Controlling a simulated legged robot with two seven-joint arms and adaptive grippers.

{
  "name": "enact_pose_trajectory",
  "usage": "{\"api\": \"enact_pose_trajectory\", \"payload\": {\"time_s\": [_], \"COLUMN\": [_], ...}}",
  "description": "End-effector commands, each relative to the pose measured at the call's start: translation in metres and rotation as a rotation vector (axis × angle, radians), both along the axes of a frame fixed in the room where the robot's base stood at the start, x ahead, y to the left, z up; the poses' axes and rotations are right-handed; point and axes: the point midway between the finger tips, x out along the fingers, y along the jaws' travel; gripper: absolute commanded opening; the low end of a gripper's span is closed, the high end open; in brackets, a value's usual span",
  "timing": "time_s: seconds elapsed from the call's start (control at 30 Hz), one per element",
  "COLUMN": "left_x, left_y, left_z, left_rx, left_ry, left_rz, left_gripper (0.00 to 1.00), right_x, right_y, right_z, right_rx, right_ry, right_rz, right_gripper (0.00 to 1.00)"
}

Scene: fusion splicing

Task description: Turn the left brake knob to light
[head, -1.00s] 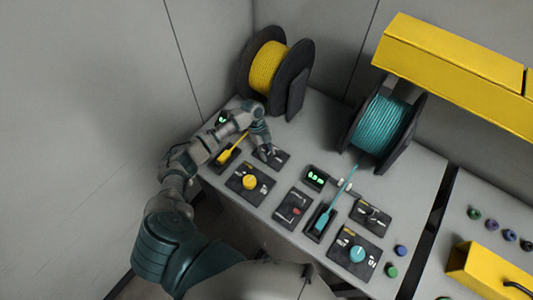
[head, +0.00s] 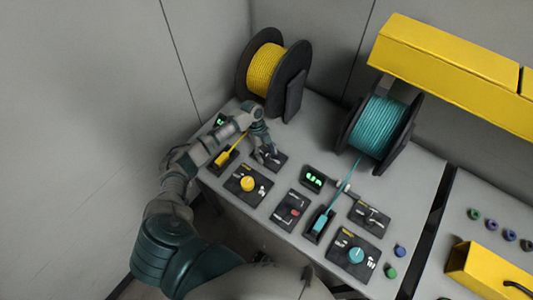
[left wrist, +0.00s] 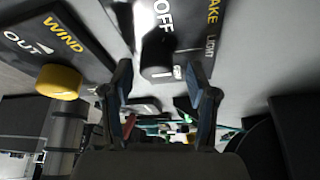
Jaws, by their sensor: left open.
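The left brake panel (head: 279,166) is a dark plate on the console below the yellow spool, mostly hidden by my left gripper (head: 265,156). In the left wrist view, the plate (left wrist: 192,22) carries the words OFF and LIGHT and part of BRAKE. Its dark knob (left wrist: 158,56) has a white mark. My left gripper (left wrist: 160,76) is open, with one finger on each side of the knob; I cannot tell whether either touches it. My right gripper is not in view.
The yellow WIND knob (head: 247,184) also shows in the left wrist view (left wrist: 59,82). The yellow cable spool (head: 265,70) stands behind my left gripper. A teal spool (head: 380,127), teal knob (head: 356,255) and second brake panel (head: 370,215) are to the right.

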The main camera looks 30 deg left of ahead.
Motion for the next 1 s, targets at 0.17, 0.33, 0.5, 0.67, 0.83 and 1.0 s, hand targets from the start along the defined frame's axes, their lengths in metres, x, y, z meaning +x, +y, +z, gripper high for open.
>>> {"api": "enact_pose_trajectory", "payload": {"time_s": [0.17,0.33,0.5,0.67,0.83,1.0], "left_x": [0.001,0.006,0.012,0.015,0.017,0.016], "left_y": [0.005,0.017,0.029,0.037,0.041,0.042], "left_z": [0.007,0.037,0.074,0.098,0.110,0.110], "left_rx": [0.001,0.001,0.001,0.002,0.001,0.000], "left_ry": [0.000,-0.002,-0.003,-0.002,0.000,0.001], "left_rz": [0.001,0.002,0.001,0.000,0.000,0.000], "left_gripper": [0.59,0.59,0.59,0.59,0.59,0.59], "right_x": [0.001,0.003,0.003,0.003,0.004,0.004], "right_y": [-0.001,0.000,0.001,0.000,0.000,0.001], "right_z": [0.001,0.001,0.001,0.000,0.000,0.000], "right_rx": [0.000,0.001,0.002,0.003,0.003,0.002], "right_ry": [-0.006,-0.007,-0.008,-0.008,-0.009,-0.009], "right_rz": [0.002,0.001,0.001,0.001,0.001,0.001], "right_gripper": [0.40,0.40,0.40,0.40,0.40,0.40]}}
